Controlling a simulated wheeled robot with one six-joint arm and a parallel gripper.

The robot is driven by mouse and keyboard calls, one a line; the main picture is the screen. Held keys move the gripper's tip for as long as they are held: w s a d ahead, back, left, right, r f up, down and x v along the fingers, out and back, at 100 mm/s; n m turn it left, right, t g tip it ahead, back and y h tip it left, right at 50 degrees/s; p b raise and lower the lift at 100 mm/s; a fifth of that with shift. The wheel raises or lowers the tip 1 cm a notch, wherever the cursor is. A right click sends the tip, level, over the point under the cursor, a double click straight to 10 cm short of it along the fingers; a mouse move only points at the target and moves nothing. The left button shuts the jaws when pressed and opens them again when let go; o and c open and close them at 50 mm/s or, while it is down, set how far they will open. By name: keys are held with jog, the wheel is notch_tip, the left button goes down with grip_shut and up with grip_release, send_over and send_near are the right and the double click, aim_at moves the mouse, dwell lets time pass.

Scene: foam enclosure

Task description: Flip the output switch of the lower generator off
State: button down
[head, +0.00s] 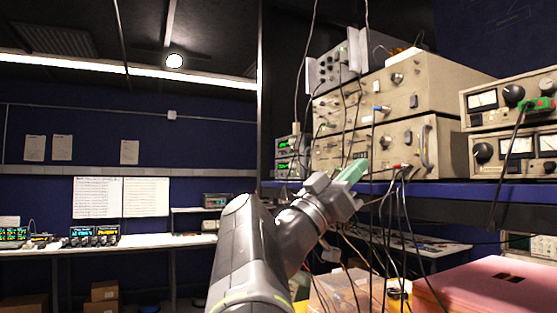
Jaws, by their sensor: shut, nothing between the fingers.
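Two beige instruments stand stacked on the blue-edged shelf, and the lower one (440,145), which looks like the lower generator, has knobs, a handle and plugged cables on its front. The upper beige unit (440,85) rests on it. My gripper (352,173) has green fingertips and is shut and empty. It is in front of the lower unit's bottom left front; I cannot tell if it touches. The gripper hides part of that panel. The output switch is too small to make out for certain.
Several cables (388,215) hang from the lower unit in front of the shelf edge (470,191). Two metered units (512,150) are stacked at the right. A pink box (480,292) and a clear bin (340,290) sit below. The room at left is open.

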aim_at(408, 136)
jog(key=p+x, duration=0.1)
jog(key=x, duration=0.3)
jog(key=d+f+p+x, duration=0.1)
jog(key=x, duration=0.3)
jog(key=f+p+x, duration=0.1)
jog(key=p+x, duration=0.1)
jog(key=x, duration=0.2)
jog(key=shift+w+d+f, duration=0.1)
jog(key=shift+w+d, duration=0.3)
jog(key=shift+f, duration=0.1)
jog(key=shift+w+d+f+b, duration=0.1)
jog(key=shift+d+f+b, duration=0.2)
jog(key=shift+b, duration=0.65)
jog(key=shift+a+r+p, duration=0.1)
jog(key=shift+r+p, duration=0.2)
jog(key=shift+f, duration=0.1)
